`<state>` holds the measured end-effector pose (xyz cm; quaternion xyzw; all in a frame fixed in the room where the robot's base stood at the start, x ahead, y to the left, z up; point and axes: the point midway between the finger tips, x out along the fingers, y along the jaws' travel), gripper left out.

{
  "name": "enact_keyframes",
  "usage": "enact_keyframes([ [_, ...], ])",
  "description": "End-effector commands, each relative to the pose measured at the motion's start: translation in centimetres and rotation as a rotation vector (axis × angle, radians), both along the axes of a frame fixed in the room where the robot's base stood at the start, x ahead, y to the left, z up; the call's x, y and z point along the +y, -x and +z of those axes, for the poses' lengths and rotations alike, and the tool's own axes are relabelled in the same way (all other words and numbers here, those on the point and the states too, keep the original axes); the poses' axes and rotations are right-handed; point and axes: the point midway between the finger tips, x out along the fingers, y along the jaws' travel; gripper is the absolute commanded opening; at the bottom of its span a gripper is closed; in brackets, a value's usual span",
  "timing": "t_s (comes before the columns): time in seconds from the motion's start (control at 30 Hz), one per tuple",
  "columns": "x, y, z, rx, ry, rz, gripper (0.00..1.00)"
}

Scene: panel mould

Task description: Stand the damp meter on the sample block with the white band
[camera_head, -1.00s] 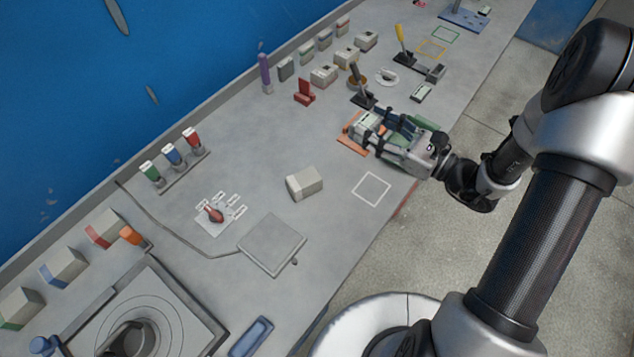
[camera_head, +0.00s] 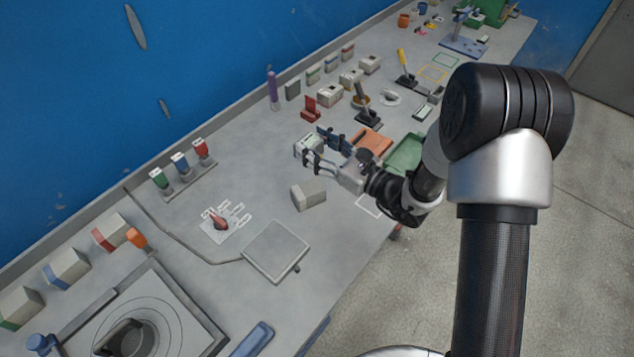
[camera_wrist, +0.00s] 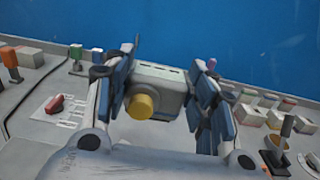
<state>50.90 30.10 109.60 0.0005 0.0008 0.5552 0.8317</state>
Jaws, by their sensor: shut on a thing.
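My gripper (camera_head: 317,147) is shut on a pale grey box, which I take to be the damp meter (camera_head: 306,146). It is held above the bench. In the wrist view the meter (camera_wrist: 160,88) sits between the fingers, with a yellow round knob facing the camera. A pale grey block (camera_head: 308,194) stands alone on the bench, below and close to my gripper in the head view. Its right part looks lighter; I take it to be the white-banded sample block. Other blocks carry red (camera_head: 112,233), blue (camera_head: 66,268) and green (camera_head: 20,306) bands at the left.
A flat grey plate (camera_head: 275,250) and a red-handled item (camera_head: 219,222) lie left of the lone block. A white outlined square (camera_head: 370,206) is partly behind my arm. Several boxes stand behind.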

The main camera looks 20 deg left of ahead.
Motion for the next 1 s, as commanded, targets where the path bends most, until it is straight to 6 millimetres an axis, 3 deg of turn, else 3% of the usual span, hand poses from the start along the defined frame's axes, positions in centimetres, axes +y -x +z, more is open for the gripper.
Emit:
enact_keyframes([
  [0.03,0.0,0.0,-1.8,0.003,0.000,0.000,0.15],
  [0.1,0.0,0.0,-3.6,0.002,-0.002,0.000,0.15],
  [0.3,0.0,0.0,-7.0,-0.002,-0.001,-0.001,0.15],
  [0.53,0.0,0.0,-8.4,-0.003,-0.002,0.000,0.15],
  [0.77,0.0,0.0,-11.8,-0.003,-0.001,0.000,0.15],
  [1.0,0.0,0.0,-11.8,-0.004,-0.002,0.000,0.15],
])
